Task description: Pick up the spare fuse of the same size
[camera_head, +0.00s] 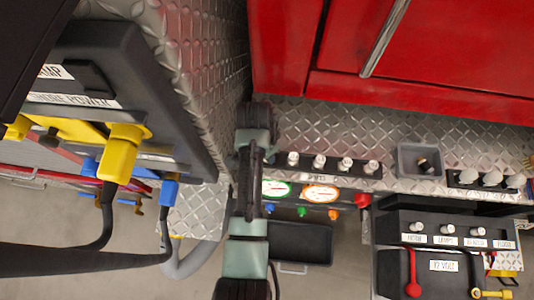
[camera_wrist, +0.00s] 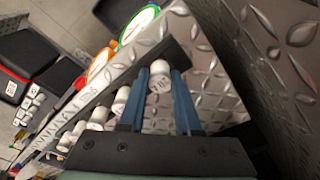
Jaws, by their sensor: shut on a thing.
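In the wrist view my gripper (camera_wrist: 161,80) has its two blue fingers on either side of a white fuse (camera_wrist: 159,69) with a printed end, and is shut on it. The fuse is at the far end of the black spares rack (camera_wrist: 140,72); I cannot tell whether it is still seated or lifted. Other white spare fuses (camera_wrist: 120,100) stand in a row to its left. In the head view the spares rack (camera_head: 332,174) shows several upright white fuses (camera_head: 345,164) right of my arm. My fingertips are hidden there.
A grey tray (camera_head: 402,162) holding a small dark item lies right of the rack. Larger white fuses (camera_head: 491,179) stand beyond it. A black fuse block (camera_head: 390,228) is at lower right. The diamond-plate wall (camera_head: 205,60) rises close left of my arm; a red cabinet (camera_head: 440,60) is behind.

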